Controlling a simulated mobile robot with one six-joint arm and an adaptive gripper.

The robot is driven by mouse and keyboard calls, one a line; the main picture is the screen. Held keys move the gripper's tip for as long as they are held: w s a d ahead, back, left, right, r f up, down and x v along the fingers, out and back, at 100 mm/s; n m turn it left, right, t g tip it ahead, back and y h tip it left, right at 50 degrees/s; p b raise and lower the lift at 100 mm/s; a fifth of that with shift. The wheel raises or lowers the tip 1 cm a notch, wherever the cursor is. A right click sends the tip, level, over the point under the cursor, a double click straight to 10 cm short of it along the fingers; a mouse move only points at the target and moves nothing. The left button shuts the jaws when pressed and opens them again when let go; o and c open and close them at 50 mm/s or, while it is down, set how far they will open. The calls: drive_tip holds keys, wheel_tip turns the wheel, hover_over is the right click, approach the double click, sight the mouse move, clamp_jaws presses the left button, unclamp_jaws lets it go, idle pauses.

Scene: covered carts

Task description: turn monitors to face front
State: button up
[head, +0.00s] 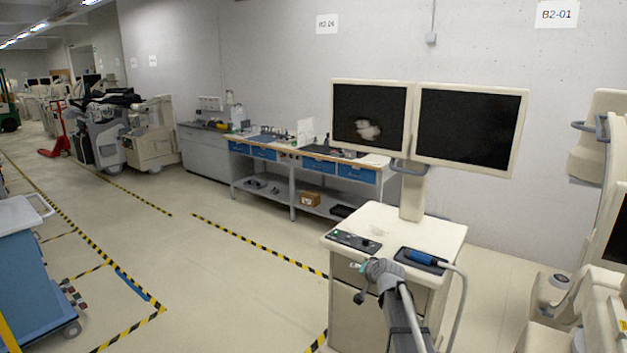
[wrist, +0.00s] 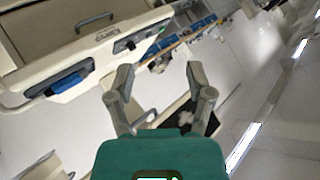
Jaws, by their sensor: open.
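Two cream-framed monitors stand side by side on one post above a cart (head: 390,228) in the head view. The left monitor (head: 385,128) has a dark screen with a pale blotch. The right monitor (head: 465,130) has a plain dark screen and is angled differently from the left one. Both screens are visible to the head camera. A grey handle (head: 408,167) sits below where they meet. My gripper (wrist: 158,77) is open, with nothing between its fingers in the wrist view. In the head view my arm's end is low in front of the cart, apart from the monitors.
The cart top carries a control panel (head: 354,241) and a blue handset (head: 424,258). A workbench with blue drawers (head: 319,165) stands behind left. Pale equipment (head: 605,300) stands close at right. A blue cart (head: 28,265) is at far left. Floor between is clear.

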drive_tip(key=s+f+n+g+h, duration=0.1)
drive_tip(key=s+f+g, duration=0.2)
drive_tip(key=s, duration=0.8)
drive_tip(key=s+d+f+n+g+h, duration=0.1)
drive_tip(key=s+f+g, duration=0.2)
drive_tip(key=s, duration=0.8)
drive_tip(key=s+d+f+n+g+h, duration=0.1)
drive_tip(key=s+f+n+g, duration=0.1)
drive_tip(key=s, duration=0.9)
drive_tip(key=f+g, duration=0.1)
drive_tip(key=g, duration=0.1)
drive_tip(key=shift+g+h, duration=0.3)
drive_tip(key=shift+g, duration=0.1)
drive_tip(key=shift+s, duration=0.1)
drive_tip(key=shift+c, duration=0.3)
drive_tip(key=shift+c, duration=0.5)
